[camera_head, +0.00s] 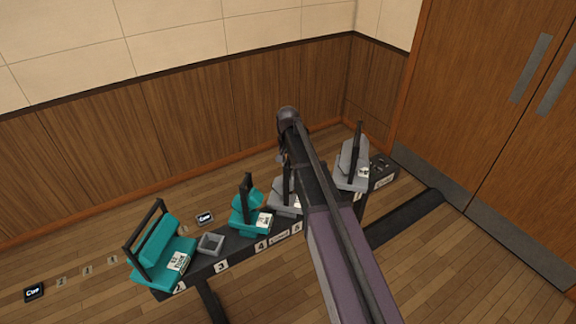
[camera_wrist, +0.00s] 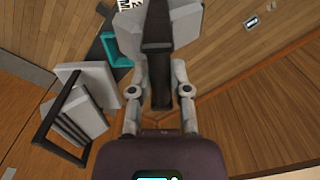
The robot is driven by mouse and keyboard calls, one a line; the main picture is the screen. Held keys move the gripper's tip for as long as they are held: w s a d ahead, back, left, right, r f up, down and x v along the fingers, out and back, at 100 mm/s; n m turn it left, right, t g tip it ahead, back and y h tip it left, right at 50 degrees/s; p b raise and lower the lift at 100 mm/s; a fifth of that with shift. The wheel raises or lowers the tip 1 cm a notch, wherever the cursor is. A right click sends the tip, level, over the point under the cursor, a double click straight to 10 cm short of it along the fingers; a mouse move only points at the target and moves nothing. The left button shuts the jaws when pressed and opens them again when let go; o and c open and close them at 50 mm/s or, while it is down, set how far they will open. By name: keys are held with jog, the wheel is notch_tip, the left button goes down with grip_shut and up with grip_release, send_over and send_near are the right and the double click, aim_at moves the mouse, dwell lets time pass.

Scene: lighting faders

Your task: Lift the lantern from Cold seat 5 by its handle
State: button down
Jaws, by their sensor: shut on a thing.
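A grey lantern (camera_head: 284,197) with a black upright handle stands beside the 5 label on the dark rail (camera_head: 240,258), partly hidden by my arm in the head view. In the wrist view, the grey lantern (camera_wrist: 160,18) is at the top, with its black handle (camera_wrist: 157,60) running down between my fingers. My gripper (camera_wrist: 160,90) is shut on that handle, with a finger on each side. In the head view my arm hides most of the gripper. I cannot tell whether the lantern's base touches its seat.
Another grey lantern (camera_head: 352,165) stands close on the right. Teal lanterns stand near label 4 (camera_head: 248,215) and label 2 (camera_head: 163,255). A small grey open square (camera_head: 210,243) lies near label 3. A panelled wall is behind; wooden doors (camera_head: 500,110) are at right.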

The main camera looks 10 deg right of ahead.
jog(key=shift+r+p, duration=1.55)
jog(key=shift+r, duration=0.15)
jog(key=shift+s+f, duration=0.1)
jog(key=shift+s, duration=0.45)
jog(key=s+r+p, duration=0.1)
jog(key=s, duration=1.4)
jog(key=shift+r, duration=0.2)
jog(key=shift+d, duration=0.1)
